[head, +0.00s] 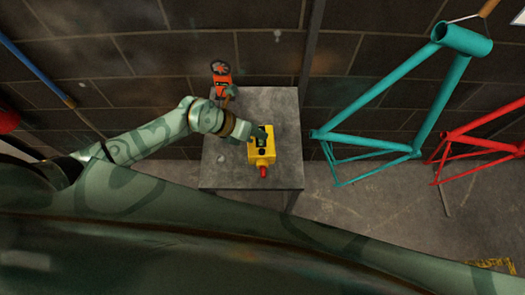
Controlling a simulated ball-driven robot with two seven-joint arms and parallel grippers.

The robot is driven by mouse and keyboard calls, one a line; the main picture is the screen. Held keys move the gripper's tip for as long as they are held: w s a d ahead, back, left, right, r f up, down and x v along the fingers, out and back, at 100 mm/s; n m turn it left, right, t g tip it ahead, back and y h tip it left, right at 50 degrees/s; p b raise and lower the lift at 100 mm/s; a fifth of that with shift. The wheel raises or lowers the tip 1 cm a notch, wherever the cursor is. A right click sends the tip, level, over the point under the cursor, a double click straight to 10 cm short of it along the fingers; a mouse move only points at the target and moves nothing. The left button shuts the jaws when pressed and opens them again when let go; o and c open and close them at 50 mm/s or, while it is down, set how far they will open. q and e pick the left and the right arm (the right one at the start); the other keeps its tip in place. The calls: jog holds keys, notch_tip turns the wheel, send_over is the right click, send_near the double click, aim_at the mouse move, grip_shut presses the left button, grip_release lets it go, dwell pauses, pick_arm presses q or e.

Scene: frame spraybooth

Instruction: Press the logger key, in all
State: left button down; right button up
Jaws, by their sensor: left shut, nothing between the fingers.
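A small yellow box (262,155) with a red part (263,172) at its near end stands on a grey table. It may be the logger, but I cannot make out a key on it. My left arm comes in from the left and its gripper (259,138) is over the far part of the yellow box, shut and empty. The gripper hides that part of the box, and I cannot tell whether the fingertips touch it. My right gripper is not in view.
The grey table (225,172) has free room around the box. An orange device with a dark round wheel (221,75) stands at its far left. A teal bicycle frame (385,95) and a red frame (478,135) hang to the right. A dark block wall is behind.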

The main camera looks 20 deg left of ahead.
pick_arm(q)
jog(key=b, duration=0.5)
send_over(262, 152)
jog(key=a, duration=0.1)
notch_tip(262, 152, down, 5)
jog(key=shift+s+a+f, duration=0.1)
jog(key=shift+s+f, duration=0.05)
jog(key=shift+f+b, duration=0.5)
jog(key=shift+f, duration=0.4)
dwell(0.6)
jog(key=shift+f, duration=0.15)
jog(key=shift+f, duration=0.3)
